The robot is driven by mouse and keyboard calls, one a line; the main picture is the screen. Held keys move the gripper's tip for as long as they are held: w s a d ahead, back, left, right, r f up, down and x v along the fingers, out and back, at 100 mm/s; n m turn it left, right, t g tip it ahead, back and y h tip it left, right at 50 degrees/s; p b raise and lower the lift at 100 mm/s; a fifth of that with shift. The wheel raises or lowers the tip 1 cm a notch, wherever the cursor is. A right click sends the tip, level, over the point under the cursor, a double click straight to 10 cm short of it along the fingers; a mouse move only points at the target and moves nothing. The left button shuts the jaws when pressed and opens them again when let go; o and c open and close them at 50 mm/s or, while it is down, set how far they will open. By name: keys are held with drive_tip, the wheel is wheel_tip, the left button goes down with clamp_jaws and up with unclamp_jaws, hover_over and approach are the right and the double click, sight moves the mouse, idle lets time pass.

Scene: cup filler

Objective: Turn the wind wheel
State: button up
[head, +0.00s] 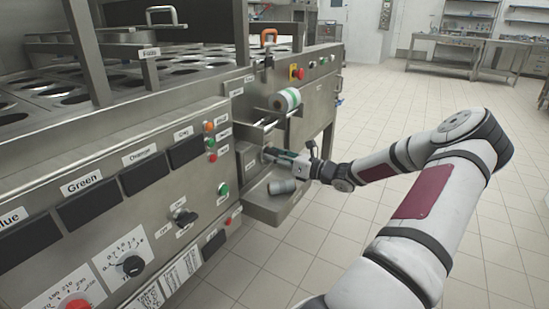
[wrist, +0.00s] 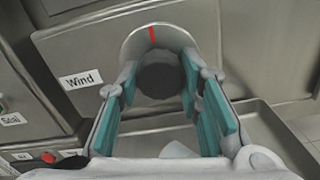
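The wind wheel (wrist: 152,38) is a round grey disc with a red mark at its top and a dark round centre (wrist: 160,82). It sits on the steel machine face beside the "Wind" label (wrist: 81,78). My gripper (wrist: 161,80) is directly in front of it, with its teal-padded fingers spread to the left and right of the dark centre. I cannot tell whether the pads touch it. In the head view my gripper (head: 276,154) reaches the machine front, and the wheel there is mostly hidden by it.
A steel tray (head: 262,208) with a grey cylinder (head: 282,187) is below my gripper. The control panel with buttons and a dark knob (head: 185,216) lies to the left. Open tiled floor (head: 400,115) is to the right.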

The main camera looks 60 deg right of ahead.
drive_tip(key=c, duration=0.4)
